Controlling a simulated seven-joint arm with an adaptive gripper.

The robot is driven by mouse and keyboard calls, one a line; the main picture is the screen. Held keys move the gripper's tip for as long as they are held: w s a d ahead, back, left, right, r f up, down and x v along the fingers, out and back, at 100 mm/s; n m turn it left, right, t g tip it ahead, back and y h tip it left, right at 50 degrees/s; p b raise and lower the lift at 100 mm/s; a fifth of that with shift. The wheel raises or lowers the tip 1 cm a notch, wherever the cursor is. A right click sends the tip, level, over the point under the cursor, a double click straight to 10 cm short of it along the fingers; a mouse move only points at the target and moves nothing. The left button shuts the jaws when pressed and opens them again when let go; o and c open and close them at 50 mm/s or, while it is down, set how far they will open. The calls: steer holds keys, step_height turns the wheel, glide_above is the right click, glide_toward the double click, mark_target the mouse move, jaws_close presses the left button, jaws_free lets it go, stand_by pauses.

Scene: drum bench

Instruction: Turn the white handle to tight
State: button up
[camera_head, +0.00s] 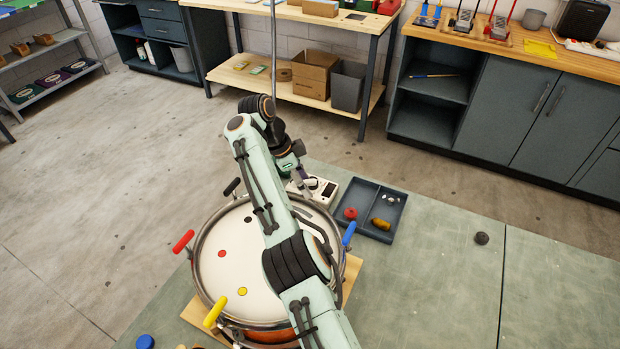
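A drum with a white head (222,275) and a metal rim stands on the bench. Coloured handles stick out around it: red (184,241), yellow (215,312), blue (348,234) and black (232,187). I cannot make out a white handle for certain; my arm crosses the drum and hides part of its rim. My gripper (304,183) points down at the drum's far edge, close to a small white device (325,190) with a dark panel. Its fingers are too small and covered to read, and I cannot tell whether it touches anything.
A dark divided tray (354,194) beside the drum holds a red piece (350,213), a yellow-brown piece (381,224) and small metal parts (390,199). A dark knob (482,238) lies on the bench at right. The right bench top is mostly clear.

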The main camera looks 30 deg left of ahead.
stand_by(0.3)
steer(key=n+t+y, duration=0.1)
steer(key=n, duration=0.3)
steer(key=n+y, duration=0.1)
steer(key=n, duration=0.3)
steer(key=shift+d+t+y, duration=0.1)
steer(key=shift+t+y, duration=0.2)
steer(key=shift+y, duration=0.1)
steer(key=n+y, duration=0.1)
steer(key=n, duration=0.3)
steer(key=shift+r+n+y, duration=0.1)
steer(key=shift+n+y, duration=0.3)
steer(key=n+y, duration=0.1)
steer(key=n, duration=0.3)
steer(key=shift+r+n+y, duration=0.1)
steer(key=shift+n+y, duration=0.3)
steer(key=w+d+r+m+t, duration=0.2)
steer(key=d+r+m, duration=0.1)
steer(key=d+r, duration=1.05)
steer(key=s+d+r+n+h, duration=0.1)
steer(key=s+d+r, duration=0.4)
steer(key=d, duration=0.4)
steer(key=shift+s+d+r, duration=0.25)
steer(key=shift+d+r, duration=0.1)
steer(key=shift+r, duration=0.45)
